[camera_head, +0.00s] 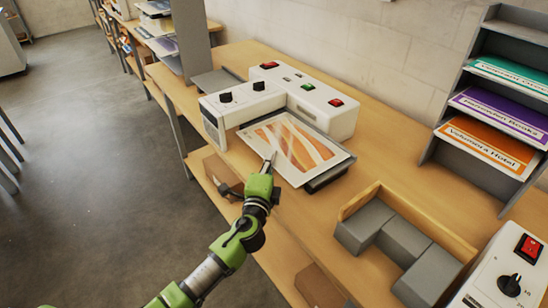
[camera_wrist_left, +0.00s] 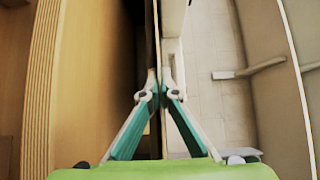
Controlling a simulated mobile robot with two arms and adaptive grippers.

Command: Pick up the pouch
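The pouch (camera_head: 298,146) is a flat, clear-edged sheet with an orange and white picture. It lies in front of the white laminator (camera_head: 240,104), over a dark tray (camera_head: 330,176). My left gripper (camera_head: 269,160) reaches in from the front and meets the pouch's near left edge. In the left wrist view the fingertips (camera_wrist_left: 160,90) come together on the thin edge of the pouch, which is seen edge-on. How far the pouch is above the tray is hard to tell. My right gripper is not in view.
A wooden holder with grey blocks (camera_head: 402,241) stands to the right on the wooden table (camera_head: 385,150). A rack with coloured sheets (camera_head: 490,140) is at the right. A white box with a red switch and black knob (camera_head: 512,275) is at the lower right.

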